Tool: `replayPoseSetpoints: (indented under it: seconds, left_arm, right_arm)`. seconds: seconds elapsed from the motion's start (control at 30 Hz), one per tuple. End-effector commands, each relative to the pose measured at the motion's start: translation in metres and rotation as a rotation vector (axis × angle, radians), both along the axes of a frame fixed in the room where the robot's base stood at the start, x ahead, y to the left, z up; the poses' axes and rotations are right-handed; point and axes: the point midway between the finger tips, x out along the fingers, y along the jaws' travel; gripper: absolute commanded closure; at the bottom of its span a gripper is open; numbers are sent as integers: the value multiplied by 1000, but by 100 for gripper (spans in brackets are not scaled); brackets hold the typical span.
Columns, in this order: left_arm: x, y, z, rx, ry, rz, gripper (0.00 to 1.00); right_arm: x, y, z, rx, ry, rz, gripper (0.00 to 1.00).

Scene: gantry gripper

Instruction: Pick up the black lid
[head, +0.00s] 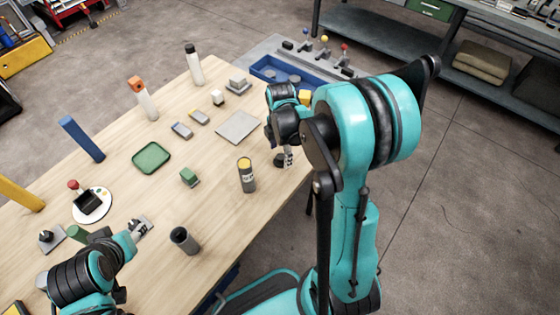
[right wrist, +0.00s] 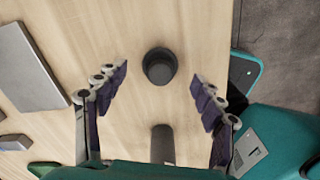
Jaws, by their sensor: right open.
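The black lid (right wrist: 159,66) is a small round dark piece on the wooden table, near its edge. In the right wrist view it lies between and slightly beyond the fingertips of my right gripper (right wrist: 160,82), which is open and empty. In the head view the lid (head: 279,161) is partly hidden beside the right gripper (head: 288,157), at the table's right edge. My left gripper (head: 141,228) is low over the left front of the table; its finger opening is too small to judge.
A grey canister with a yellow top (head: 247,175) stands near the lid. An open dark cup (head: 184,240) stands at the front. A grey plate (head: 239,127), green tray (head: 151,158) and green block (head: 189,176) lie on the table. A blue bin (head: 270,70) is at the back.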

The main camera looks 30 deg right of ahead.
Motion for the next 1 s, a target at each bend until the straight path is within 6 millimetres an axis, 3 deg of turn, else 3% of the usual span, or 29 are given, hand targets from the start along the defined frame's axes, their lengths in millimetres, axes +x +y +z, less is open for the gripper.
replayPoseSetpoints:
  seconds: [0.03, 0.13, 0.37, 0.5, 0.53, 1.0]
  left_arm:
    - [0, 0, -8, 0, 0, 0, 53]
    - [0, 0, -12, 0, 0, 0, 53]
    - [0, 0, -10, 0, 0, 0, 53]
    - [0, 0, -10, 0, 0, 0, 53]
    - [0, 0, -10, 0, 0, 0, 53]
    - [0, 0, -7, 0, 0, 0, 53]
  right_arm:
    - [0, 0, -13, 0, 0, 0, 32]
    - [0, 0, -24, 0, 0, 0, 32]
    - [0, 0, -24, 0, 0, -1, 32]
    - [0, 0, -23, 0, -1, -1, 68]
    - [0, 0, -23, 0, -1, -1, 72]
    - [-1, 0, -17, 0, -1, -1, 75]
